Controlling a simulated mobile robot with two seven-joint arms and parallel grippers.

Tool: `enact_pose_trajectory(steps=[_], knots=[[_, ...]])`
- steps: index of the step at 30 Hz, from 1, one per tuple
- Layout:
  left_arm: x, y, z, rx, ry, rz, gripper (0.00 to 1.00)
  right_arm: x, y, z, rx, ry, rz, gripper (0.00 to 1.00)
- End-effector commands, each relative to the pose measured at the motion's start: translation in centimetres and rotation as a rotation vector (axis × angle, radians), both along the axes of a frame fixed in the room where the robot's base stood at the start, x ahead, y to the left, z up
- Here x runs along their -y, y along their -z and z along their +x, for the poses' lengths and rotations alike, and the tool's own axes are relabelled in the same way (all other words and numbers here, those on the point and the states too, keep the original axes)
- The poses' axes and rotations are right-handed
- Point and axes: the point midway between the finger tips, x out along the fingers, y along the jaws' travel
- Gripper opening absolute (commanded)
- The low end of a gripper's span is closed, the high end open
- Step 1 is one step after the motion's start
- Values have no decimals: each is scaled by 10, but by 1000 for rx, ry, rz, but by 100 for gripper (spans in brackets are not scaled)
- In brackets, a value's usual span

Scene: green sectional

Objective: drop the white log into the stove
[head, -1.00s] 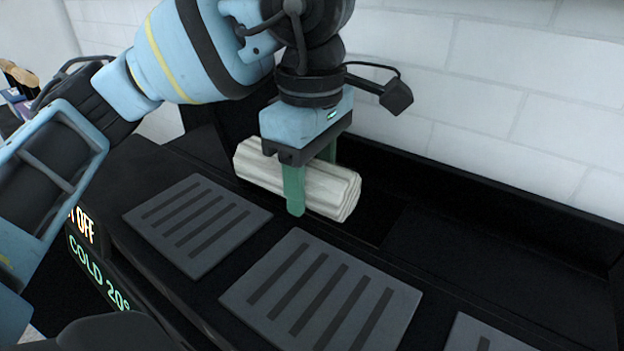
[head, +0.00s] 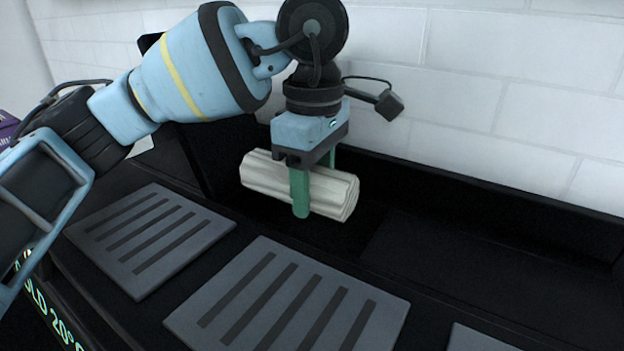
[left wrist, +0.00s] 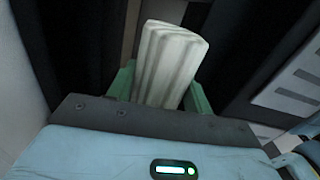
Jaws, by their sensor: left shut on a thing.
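The white log (head: 330,190) is pale and ridged, lying roughly level in the air. My left gripper (head: 315,190) points down and is shut on it, with green fingers on either side near its middle. In the left wrist view the log (left wrist: 169,62) stands between the two green fingers of the left gripper (left wrist: 160,85). The stove (head: 440,240) is a long black trough against the wall, with its dark opening below and around the log. How far the log is above the opening's floor is hard to tell. My right gripper is out of view.
Grey slotted plates (head: 290,300) lie along the front of the stove, another at the left (head: 150,238). A white brick wall (head: 500,90) rises close behind. A lit display (head: 50,315) shows on the stove's front at lower left.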

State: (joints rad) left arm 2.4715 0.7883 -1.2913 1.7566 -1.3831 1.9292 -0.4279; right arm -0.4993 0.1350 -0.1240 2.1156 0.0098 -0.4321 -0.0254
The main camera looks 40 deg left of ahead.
Motion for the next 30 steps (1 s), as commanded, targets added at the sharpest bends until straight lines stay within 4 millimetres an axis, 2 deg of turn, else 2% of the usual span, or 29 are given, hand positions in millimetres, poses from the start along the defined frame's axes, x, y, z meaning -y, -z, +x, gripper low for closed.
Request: enact_pose_trajectory(steps=[14, 15, 20, 30], knots=[[0, 7, 0, 2, 0, -1, 19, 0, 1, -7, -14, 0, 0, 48], [0, 7, 0, 2, 0, -1, 53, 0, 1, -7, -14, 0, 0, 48], [0, 7, 0, 1, 0, -1, 74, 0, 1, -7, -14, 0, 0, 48], [0, 5, 0, 0, 0, 0, 76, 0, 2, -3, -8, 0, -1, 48]])
